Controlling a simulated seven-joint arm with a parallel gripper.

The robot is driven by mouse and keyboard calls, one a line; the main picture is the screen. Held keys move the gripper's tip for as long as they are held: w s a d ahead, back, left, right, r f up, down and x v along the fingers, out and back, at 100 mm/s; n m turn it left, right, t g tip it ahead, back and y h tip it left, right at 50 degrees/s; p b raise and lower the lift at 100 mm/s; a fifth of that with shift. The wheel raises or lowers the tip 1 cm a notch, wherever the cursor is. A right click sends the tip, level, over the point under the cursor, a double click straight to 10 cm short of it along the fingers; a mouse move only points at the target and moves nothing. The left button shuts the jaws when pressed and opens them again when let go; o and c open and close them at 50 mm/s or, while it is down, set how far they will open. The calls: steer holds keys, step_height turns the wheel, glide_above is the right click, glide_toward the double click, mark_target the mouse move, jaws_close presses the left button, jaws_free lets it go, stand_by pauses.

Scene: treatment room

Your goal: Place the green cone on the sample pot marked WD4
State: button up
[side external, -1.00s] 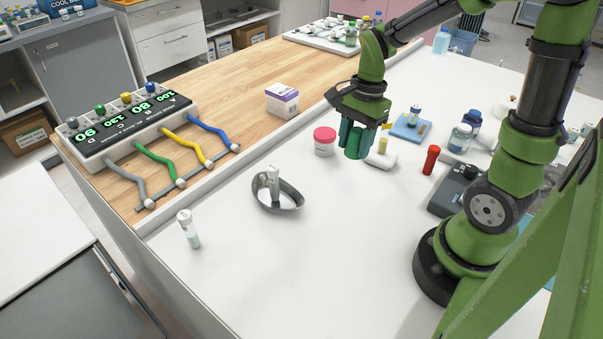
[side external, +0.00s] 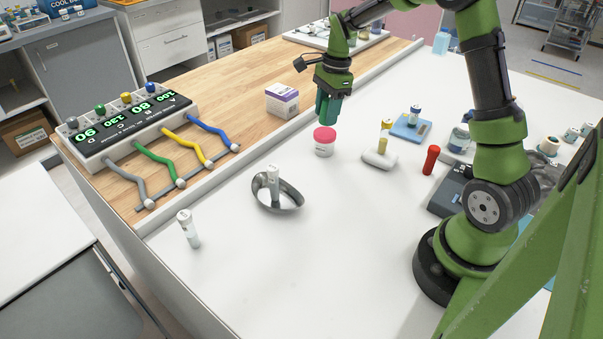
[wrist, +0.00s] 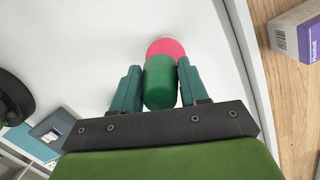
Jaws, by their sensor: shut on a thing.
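My gripper (side external: 327,112) is shut on the green cone (wrist: 159,82), which shows between the two teal fingers in the wrist view. In the side view the fingers largely hide the cone. A white pot with a pinkish-red lid (side external: 324,134) stands upright on the white bench. The gripper is above the pot in the side view, seemingly with a small gap over the lid. In the wrist view the red lid (wrist: 166,47) shows past the cone's far end and is partly covered by it. The pot's label is too small to read.
A purple and white box (side external: 282,101) stands left of the pot. A metal kidney dish (side external: 290,197) holds a vial. The front bench is mostly clear.

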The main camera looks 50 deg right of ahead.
mark_target(322, 133)
steer(key=shift+w+d, duration=0.1)
steer(key=shift+w, duration=0.2)
steer(key=shift+f, duration=1.8)
steer(key=shift+f, duration=0.1)
steer(key=o, duration=1)
